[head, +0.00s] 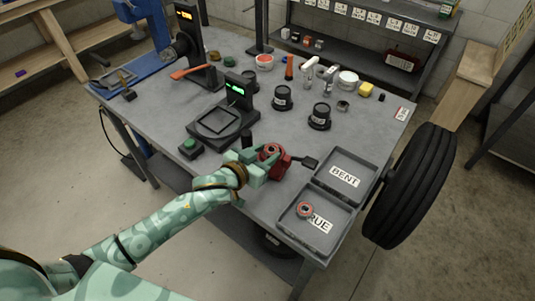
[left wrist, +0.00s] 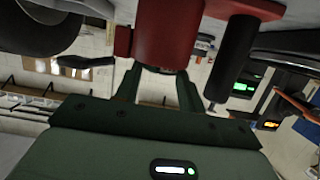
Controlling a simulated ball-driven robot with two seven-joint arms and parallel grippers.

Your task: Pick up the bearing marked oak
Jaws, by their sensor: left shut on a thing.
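My left gripper (head: 256,168) is shut on a red tool (head: 273,155) with dark handles, above the front of the grey bench. In the left wrist view the red body (left wrist: 168,35) and a black handle (left wrist: 233,55) are close beyond the fingers (left wrist: 158,88). A small reddish ring-shaped bearing (head: 305,209) lies in the front tray (head: 296,231), partly covering its label, which reads "RUE". No oak mark is legible on any part. My right gripper is out of view.
A tray labelled BENT (head: 345,177) lies behind the front tray. Black labelled pots (head: 283,98) (head: 320,116) stand mid-bench. A device with a green display (head: 239,92) stands behind my gripper. A large black tyre (head: 411,187) is off the bench's right edge.

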